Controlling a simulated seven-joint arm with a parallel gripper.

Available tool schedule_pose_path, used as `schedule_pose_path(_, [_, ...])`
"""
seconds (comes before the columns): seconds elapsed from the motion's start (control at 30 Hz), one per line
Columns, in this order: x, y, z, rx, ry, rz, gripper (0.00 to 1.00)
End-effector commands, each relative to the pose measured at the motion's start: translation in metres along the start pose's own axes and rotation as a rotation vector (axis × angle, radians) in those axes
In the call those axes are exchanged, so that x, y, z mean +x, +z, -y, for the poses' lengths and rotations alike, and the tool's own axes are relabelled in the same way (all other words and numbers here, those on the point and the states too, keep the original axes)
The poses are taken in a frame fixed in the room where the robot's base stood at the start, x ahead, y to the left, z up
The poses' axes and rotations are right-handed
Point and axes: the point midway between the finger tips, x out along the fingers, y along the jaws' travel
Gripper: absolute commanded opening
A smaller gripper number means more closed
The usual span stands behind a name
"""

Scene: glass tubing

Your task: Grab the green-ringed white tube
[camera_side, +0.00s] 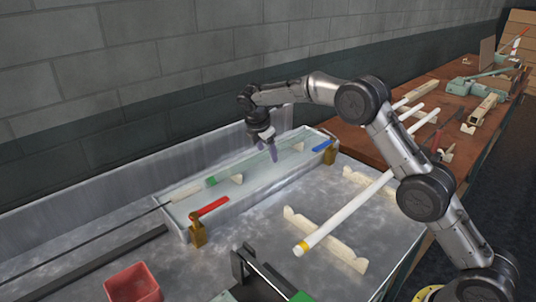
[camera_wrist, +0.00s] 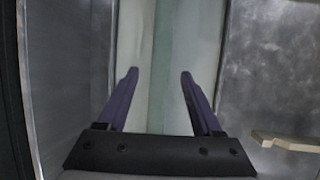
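A pale tube with a green ring (camera_side: 211,181) lies lengthwise in the long shallow trough (camera_side: 180,222); its near-left end looks white, and the rest looks glassy and hard to make out. My gripper (camera_side: 273,157) points down over the trough, to the right of the green ring. In the wrist view, my gripper's purple fingers (camera_wrist: 157,77) are spread apart. A pale greenish strip (camera_wrist: 168,60), perhaps the tube, runs lengthwise between them. The fingers show no contact with it. I cannot tell the height of the fingertips above it.
A yellow-ringed white tube (camera_side: 345,213) rests across cream wooden supports (camera_side: 325,240) on the grey table, right of the trough. Red (camera_side: 210,207) and blue (camera_side: 322,145) handles sit on the trough's brass fittings. A red bin (camera_side: 132,283) stands at front left.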

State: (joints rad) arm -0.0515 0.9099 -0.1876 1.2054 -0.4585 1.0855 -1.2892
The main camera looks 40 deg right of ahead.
Motion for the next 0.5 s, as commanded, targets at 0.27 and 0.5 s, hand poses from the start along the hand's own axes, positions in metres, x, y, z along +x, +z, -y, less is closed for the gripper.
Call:
schedule_pose_path(0.27, [-0.0006,0.0000,-0.0001,0.000,0.000,0.000,0.18])
schedule_pose_path(0.5, [-0.0007,0.0000,-0.0001,0.000,0.000,0.000,0.00])
